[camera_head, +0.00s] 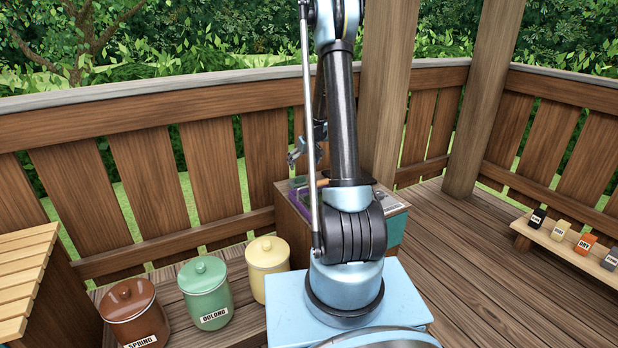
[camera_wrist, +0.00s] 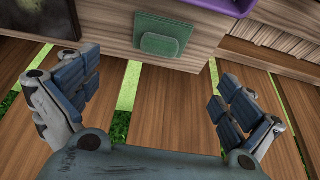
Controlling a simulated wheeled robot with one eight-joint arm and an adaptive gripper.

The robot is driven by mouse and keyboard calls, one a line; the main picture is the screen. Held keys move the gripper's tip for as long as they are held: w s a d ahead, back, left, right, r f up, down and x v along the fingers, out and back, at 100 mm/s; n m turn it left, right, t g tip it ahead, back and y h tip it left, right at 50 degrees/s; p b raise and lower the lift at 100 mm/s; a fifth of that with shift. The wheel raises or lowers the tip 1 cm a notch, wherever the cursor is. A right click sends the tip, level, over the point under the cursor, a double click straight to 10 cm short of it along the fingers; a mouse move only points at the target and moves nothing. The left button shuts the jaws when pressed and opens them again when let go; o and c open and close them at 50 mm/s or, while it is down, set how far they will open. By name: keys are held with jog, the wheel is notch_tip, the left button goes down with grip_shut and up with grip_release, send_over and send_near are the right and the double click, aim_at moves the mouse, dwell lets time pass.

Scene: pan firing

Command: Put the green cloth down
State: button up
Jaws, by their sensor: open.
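In the wrist view a flat, dark green square piece (camera_wrist: 163,36), which looks like the green cloth, lies against the pale wooden face of a box. A smaller green rectangle shows at its lower edge. My gripper (camera_wrist: 158,98) is open, with its two blue-padded fingers wide apart and nothing between them. The green piece is beyond the fingertips and apart from them. In the head view my gripper (camera_head: 298,157) is partly hidden behind my own arm. I cannot tell whether the teal patch (camera_head: 396,236) on the box's right side is the same cloth.
The wooden box (camera_head: 293,227) stands by the railing, with a purple tray (camera_wrist: 222,6) at it. Brown (camera_head: 134,312), green (camera_head: 206,296) and yellow (camera_head: 267,272) lidded jars stand at left. A low shelf (camera_head: 560,240) with small labelled blocks is at right. The deck between is clear.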

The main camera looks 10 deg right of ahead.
jog(key=s+a+r+m, duration=0.1)
jog(key=s+r, duration=0.7)
jog(key=s, duration=0.5)
jog(key=s+a+r+m, duration=0.1)
jog(key=s+r, duration=0.8)
jog(key=s, duration=0.4)
jog(key=s+f+g, duration=0.1)
jog(key=s+f, duration=0.1)
jog(key=s, duration=1.1)
jog(key=s+f+m+g+h, duration=0.1)
jog(key=s+f, duration=0.2)
jog(key=s, duration=1)
jog(key=shift+d+f, duration=0.2)
jog(key=shift+d, duration=0.2)
jog(key=shift+w+f, duration=0.2)
jog(key=shift+w, duration=0.2)
